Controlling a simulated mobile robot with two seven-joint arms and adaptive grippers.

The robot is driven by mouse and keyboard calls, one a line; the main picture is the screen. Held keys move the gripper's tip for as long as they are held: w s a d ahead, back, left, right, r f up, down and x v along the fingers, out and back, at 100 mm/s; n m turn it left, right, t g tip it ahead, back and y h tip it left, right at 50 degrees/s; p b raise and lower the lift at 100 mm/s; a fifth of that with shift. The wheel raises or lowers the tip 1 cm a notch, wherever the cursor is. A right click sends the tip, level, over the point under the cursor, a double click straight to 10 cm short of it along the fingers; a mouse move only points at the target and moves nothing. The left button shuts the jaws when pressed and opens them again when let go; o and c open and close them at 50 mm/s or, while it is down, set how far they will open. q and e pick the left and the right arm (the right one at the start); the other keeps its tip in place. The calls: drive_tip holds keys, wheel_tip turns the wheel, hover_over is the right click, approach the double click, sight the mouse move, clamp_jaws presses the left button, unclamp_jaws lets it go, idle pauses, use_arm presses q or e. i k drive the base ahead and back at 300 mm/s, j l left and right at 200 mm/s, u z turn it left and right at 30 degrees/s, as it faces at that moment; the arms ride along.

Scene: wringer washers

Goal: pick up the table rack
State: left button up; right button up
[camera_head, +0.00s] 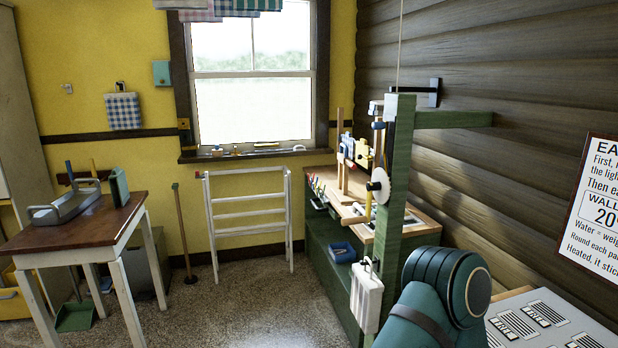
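No object is clearly marked as the table rack. On the brown-topped table (100,226) at the left lies a low grey metal rack-like piece (68,205) with a raised bar; its exact form is hard to tell. A green upright board (119,186) stands beside it on the table. A white slatted rack (247,220) stands on the floor below the window. Neither of my grippers shows. A teal rounded link at the lower right looks like part of my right arm, well away from the table.
A green bench (330,268) with a wooden top and tools stands along the right wall, behind a green post (398,190). A white box (366,296) hangs on the post. A green dustpan (75,315) lies under the table. The speckled floor in the middle is clear.

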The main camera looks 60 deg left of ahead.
sight(342, 193)
drive_tip(key=u, duration=1.9)
drive_tip(key=i+j+u, duration=0.35)
drive_tip(key=i, duration=0.5)
drive_tip(key=i+u, duration=0.35)
drive_tip(key=i, duration=0.45)
drive_tip(key=i+z, duration=0.25)
drive_tip(key=i, duration=0.15)
drive_tip(key=i+j+z, duration=0.2)
drive_tip(key=i, duration=0.2)
drive_tip(key=i+j+z, duration=0.4)
drive_tip(key=z, duration=0.2)
drive_tip(key=i+j+z, duration=0.5)
drive_tip(key=z, duration=0.15)
drive_tip(key=i, duration=0.05)
